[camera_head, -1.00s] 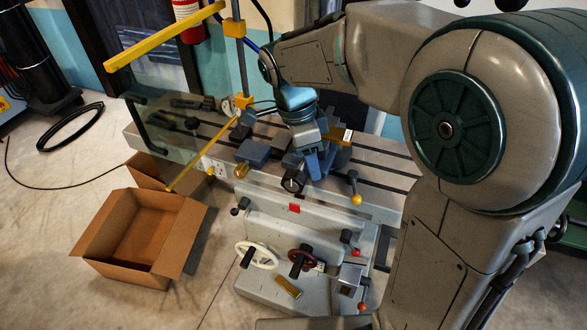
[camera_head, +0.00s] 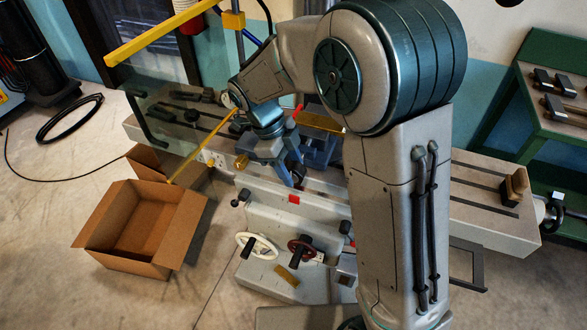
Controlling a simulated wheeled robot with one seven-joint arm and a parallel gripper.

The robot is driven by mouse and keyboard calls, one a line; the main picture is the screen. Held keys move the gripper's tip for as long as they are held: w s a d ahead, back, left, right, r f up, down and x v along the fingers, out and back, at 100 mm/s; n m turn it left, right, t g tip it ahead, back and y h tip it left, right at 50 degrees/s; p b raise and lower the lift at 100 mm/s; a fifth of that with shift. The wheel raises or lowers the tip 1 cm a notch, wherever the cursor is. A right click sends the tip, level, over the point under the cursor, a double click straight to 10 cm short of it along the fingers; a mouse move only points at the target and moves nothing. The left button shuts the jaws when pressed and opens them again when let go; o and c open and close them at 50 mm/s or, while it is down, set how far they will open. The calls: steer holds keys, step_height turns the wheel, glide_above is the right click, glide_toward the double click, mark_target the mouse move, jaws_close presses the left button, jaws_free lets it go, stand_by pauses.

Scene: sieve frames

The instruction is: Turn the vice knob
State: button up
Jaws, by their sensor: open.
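A blue vice (camera_head: 322,150) stands on the machine's slotted bed, partly hidden by my arm. A dark round knob (camera_head: 297,172) shows at its front, partly covered by my gripper. A small brass-coloured knob (camera_head: 241,161) sits at the front edge of the bed, left of my gripper. I cannot tell for sure which is the vice knob. My gripper (camera_head: 265,165) is open, pointing down over the front of the bed. One finger reaches left near the brass knob, the other down in front of the dark knob. I cannot tell whether either touches.
A milling machine bed (camera_head: 455,215) runs across the scene, with a white handwheel (camera_head: 257,245) and a red handwheel (camera_head: 301,250) below. A yellow bar (camera_head: 165,35) and a clear guard stand at upper left. An open cardboard box (camera_head: 140,235) sits on the floor at left.

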steer(key=shift+x, duration=0.85)
steer(key=c, duration=1)
